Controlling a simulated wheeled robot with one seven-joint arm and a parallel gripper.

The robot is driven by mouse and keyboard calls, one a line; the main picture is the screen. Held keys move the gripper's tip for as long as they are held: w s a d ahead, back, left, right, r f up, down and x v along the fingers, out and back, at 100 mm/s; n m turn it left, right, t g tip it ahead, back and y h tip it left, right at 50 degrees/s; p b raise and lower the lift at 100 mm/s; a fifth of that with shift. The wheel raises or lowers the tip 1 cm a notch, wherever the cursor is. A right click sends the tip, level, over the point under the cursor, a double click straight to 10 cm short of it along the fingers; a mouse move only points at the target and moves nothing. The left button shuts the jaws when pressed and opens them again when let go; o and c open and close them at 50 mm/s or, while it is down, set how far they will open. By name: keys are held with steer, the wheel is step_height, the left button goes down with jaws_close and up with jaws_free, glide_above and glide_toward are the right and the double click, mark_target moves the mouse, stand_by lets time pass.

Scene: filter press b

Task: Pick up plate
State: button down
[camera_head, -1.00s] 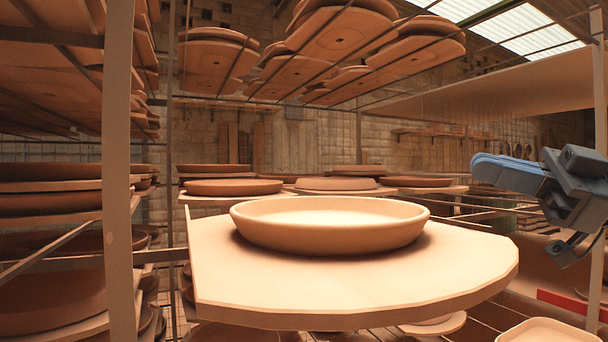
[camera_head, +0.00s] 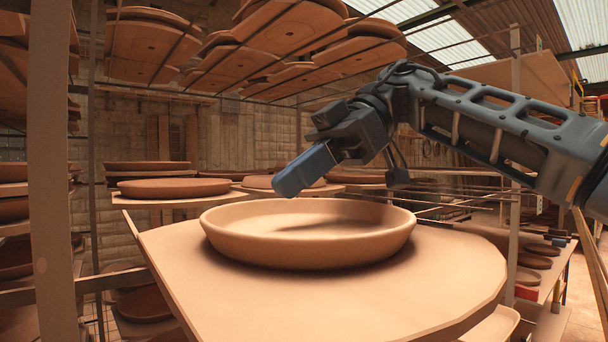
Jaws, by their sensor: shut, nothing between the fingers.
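The plate (camera_head: 308,250) is a round, shallow clay dish with a raised rim. It sits upright on a pale board (camera_head: 410,290) in the middle of the head view. My gripper (camera_head: 290,182) has blue-grey fingers and comes in from the right. It hangs above the plate's far rim, pointing down and left, and looks apart from the plate. The fingers are shut together with nothing between them. A shadow lies inside the plate. The plate's underside is hidden.
A rack post (camera_head: 55,170) stands close on the left. Other clay plates (camera_head: 175,187) sit on boards behind. More loaded boards (camera_head: 300,50) hang overhead on the rack. A lower shelf with small dishes (camera_head: 530,262) is at right.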

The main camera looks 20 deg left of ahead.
mark_target(203, 214)
steer(key=s+a, duration=0.2)
steer(key=s, duration=0.1)
steer(key=s+a, duration=0.3)
steer(key=shift+a+p, duration=0.1)
steer(key=shift+p, duration=0.3)
steer(key=shift+f+p, duration=0.4)
steer(key=shift+f, duration=0.4)
